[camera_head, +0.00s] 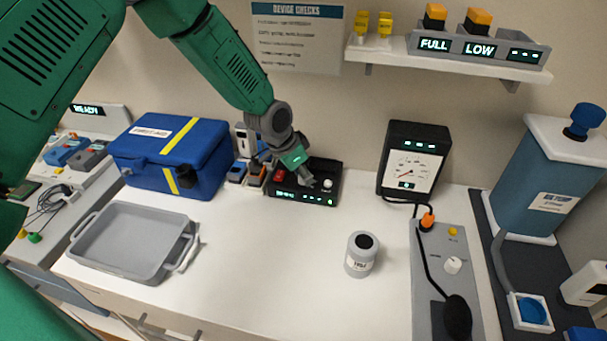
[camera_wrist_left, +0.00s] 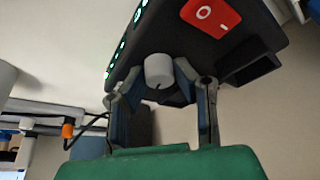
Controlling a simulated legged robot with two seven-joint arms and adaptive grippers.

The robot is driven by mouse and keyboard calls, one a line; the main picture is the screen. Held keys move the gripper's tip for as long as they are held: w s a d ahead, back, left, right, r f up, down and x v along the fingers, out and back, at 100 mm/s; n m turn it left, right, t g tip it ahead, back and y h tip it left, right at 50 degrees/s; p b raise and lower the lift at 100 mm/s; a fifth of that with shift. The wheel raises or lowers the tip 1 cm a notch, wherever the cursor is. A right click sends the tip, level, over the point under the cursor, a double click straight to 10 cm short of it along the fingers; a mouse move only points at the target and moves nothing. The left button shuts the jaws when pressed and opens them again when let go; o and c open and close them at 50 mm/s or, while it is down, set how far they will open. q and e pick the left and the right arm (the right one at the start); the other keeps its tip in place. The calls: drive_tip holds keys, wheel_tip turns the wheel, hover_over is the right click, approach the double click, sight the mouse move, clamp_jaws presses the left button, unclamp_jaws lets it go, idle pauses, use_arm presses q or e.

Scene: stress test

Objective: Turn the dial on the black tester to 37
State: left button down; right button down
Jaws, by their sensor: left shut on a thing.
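The black tester (camera_head: 333,170) stands at the back of the white table, with green lit marks along its front edge that are too small to read. Its red rocker switch (camera_head: 281,176) is on the left of its top; it shows large in the left wrist view (camera_wrist_left: 211,15). My left gripper (camera_head: 312,182) reaches down over the tester. In the left wrist view its fingers (camera_wrist_left: 155,88) are shut on the pale grey dial (camera_wrist_left: 158,70), one on each side. The dial's setting cannot be read. My right gripper is not in view.
A blue first-aid case (camera_head: 210,155) stands left of the tester, with a grey tray (camera_head: 120,243) in front. A gauge (camera_head: 411,165) stands to the right, behind a grey panel (camera_head: 428,262). A small jar (camera_head: 361,254) stands forward. The table's middle is clear.

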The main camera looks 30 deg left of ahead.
use_arm(q)
drive_tip(key=c, duration=1.3)
unclamp_jaws()
drive_tip(key=shift+w+f, duration=0.1)
drive_tip(key=shift+a, duration=0.1)
drive_tip(key=v, duration=1.2)
drive_tip(key=shift+a+f, duration=0.1)
drive_tip(key=shift+f, duration=0.05)
